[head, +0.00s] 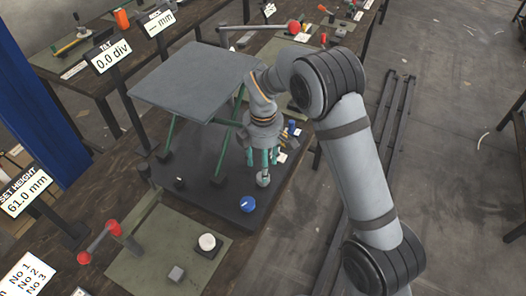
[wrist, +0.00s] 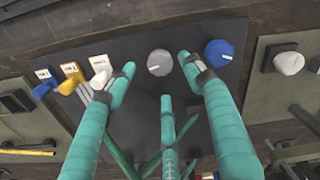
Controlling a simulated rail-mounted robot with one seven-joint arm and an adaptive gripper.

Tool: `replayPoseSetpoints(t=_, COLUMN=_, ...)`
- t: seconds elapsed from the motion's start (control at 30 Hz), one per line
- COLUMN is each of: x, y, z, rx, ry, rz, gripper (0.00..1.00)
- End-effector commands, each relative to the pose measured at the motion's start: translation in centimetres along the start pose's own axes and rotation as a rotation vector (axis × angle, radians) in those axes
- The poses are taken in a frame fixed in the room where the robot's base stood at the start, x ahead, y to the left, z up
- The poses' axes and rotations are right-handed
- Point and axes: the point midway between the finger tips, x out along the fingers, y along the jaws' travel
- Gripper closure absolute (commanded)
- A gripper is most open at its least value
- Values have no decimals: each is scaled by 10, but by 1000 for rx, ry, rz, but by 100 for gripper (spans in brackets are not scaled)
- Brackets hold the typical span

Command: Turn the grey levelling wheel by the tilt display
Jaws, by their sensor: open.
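The grey levelling wheel (head: 263,180) sits on the dark base of the lift table, under my gripper (head: 263,162). In the wrist view the wheel (wrist: 160,63) shows a white pointer line and lies between the tips of two teal fingers. My gripper (wrist: 158,78) is open, with a third finger on the near side of the wheel. I cannot tell whether any finger touches it. The tilt display (head: 110,55) reads 0.0 div and stands at the back left, beyond the grey tabletop (head: 195,80).
A blue knob (wrist: 218,53) is close beside the right finger. White (wrist: 100,70), yellow (wrist: 72,76) and blue (wrist: 44,86) levers stand left of the fingers. Green lift legs (head: 222,150) rise nearby. A red-handled lever (head: 98,242) and white knob (head: 207,242) are in front.

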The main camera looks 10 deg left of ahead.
Motion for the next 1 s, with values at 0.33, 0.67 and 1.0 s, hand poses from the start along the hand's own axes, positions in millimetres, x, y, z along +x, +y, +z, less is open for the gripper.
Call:
replayPoseSetpoints(t=0.33, x=-61, y=0, z=0, rx=0, ry=0, rz=1, gripper=48)
replayPoseSetpoints(t=0.67, x=-70, y=0, z=0, rx=0, ry=0, rz=-1, gripper=48)
replayPoseSetpoints(t=1.0, x=-68, y=0, z=0, rx=0, ry=-1, rz=-2, gripper=48)
